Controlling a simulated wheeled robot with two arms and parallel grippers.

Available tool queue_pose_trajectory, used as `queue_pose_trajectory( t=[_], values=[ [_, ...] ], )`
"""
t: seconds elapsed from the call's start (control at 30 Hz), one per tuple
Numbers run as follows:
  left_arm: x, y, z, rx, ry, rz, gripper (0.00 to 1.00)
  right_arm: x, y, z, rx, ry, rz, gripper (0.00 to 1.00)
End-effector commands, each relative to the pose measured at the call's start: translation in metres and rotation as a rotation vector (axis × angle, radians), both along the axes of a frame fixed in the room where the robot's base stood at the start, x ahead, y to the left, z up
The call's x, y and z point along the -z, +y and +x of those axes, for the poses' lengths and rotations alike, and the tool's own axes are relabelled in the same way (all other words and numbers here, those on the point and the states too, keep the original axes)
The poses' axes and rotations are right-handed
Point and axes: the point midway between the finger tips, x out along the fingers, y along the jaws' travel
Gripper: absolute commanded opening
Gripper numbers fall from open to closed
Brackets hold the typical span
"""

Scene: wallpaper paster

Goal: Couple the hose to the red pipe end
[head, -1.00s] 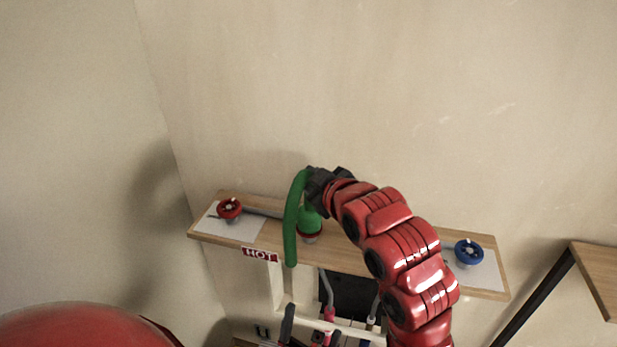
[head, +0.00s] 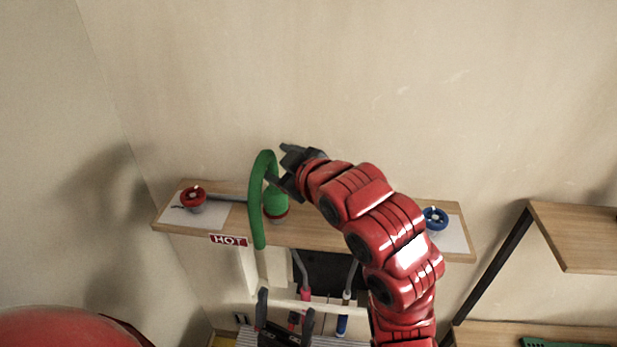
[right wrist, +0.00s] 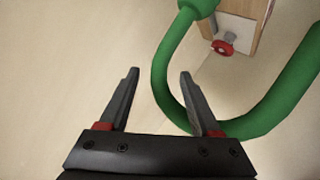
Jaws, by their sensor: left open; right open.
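The green hose (head: 256,205) arches up from a thick green body (head: 275,204) with a red base on the wall shelf. Its free end hangs over the shelf's front edge, right of the HOT sign. My right gripper (head: 279,165) is open just right of the hose's top. In the right wrist view the hose (right wrist: 161,82) curves past its open fingers (right wrist: 159,73) and partly behind one; contact is unclear. A red pipe end (head: 305,293) hangs below the shelf. My left gripper (head: 285,312) is open and empty, low in front of that pipe end.
The shelf (head: 330,235) carries a red valve wheel (head: 193,197) at left and a blue one (head: 435,217) at right. A blue pipe end (head: 342,323) is right of the red one. A side shelf (head: 575,235) with a dark brace stands at right.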

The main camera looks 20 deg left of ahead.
Motion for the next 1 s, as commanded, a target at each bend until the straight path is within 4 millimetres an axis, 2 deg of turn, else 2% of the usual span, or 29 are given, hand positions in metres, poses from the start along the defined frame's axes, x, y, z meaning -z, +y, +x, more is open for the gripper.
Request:
queue_pose_trajectory(
  t=[0.03,0.23,0.3,0.37,0.53,0.7,1.0],
  values=[
    [0.007,0.0,0.0,0.0,0.0,0.0,0.9,-0.003,-0.01,-0.005,0.002,-0.008,0.004,0.64],
    [0.02,0.0,0.0,0.0,0.0,0.0,0.9,-0.018,-0.045,-0.029,0.002,-0.009,0.006,0.64],
    [0.005,0.0,0.0,0.0,0.0,0.0,0.9,-0.031,-0.057,-0.035,0.006,-0.008,0.002,0.64],
    [0.0,0.0,0.0,0.0,0.0,0.0,0.9,-0.034,-0.066,-0.042,0.007,-0.008,0.0,0.64],
    [0.006,0.0,0.0,0.0,0.0,0.0,0.9,-0.037,-0.088,-0.057,0.008,-0.006,-0.002,0.64],
    [0.022,0.0,0.0,0.0,0.0,0.0,0.9,-0.041,-0.101,-0.068,0.002,-0.006,0.002,0.64],
    [0.026,0.0,0.0,0.0,0.0,0.0,0.9,-0.046,-0.11,-0.075,0.002,0.0,-0.001,0.64]
  ],
)
